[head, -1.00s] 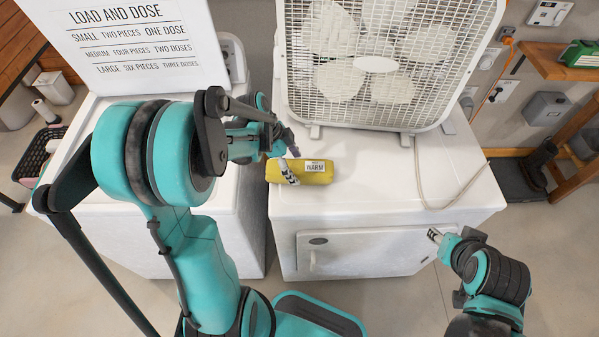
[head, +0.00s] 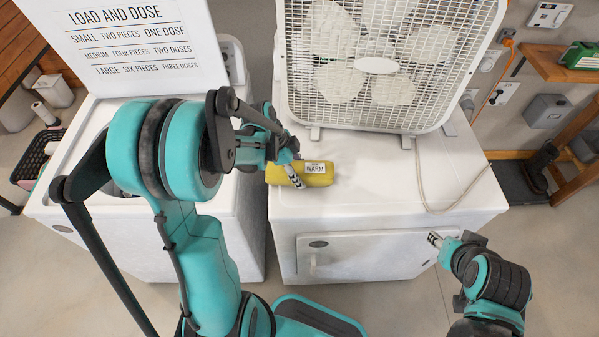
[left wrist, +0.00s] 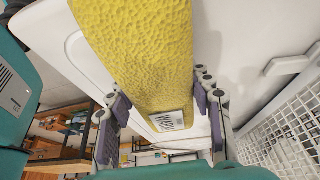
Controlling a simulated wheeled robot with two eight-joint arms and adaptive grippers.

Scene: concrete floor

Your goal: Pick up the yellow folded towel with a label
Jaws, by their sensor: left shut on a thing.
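The yellow folded towel (head: 322,179) lies on the white machine's top in front of the box fan. Its white label (head: 315,168) reads "WARM" and faces up. My left gripper (head: 292,170) is at the towel's left part, one finger on the near side, the other mostly hidden behind its wrist. In the left wrist view the towel (left wrist: 145,50) runs between the two purple-padded fingers of the left gripper (left wrist: 163,112), which is shut on it. I cannot see a clear gap under the towel. My right gripper (head: 436,239) is away at the lower right, its fingers too small to judge.
The box fan (head: 390,70) stands close behind the towel. A cord (head: 445,208) lies on the white machine (head: 400,200) to the right. The top right of the towel is clear.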

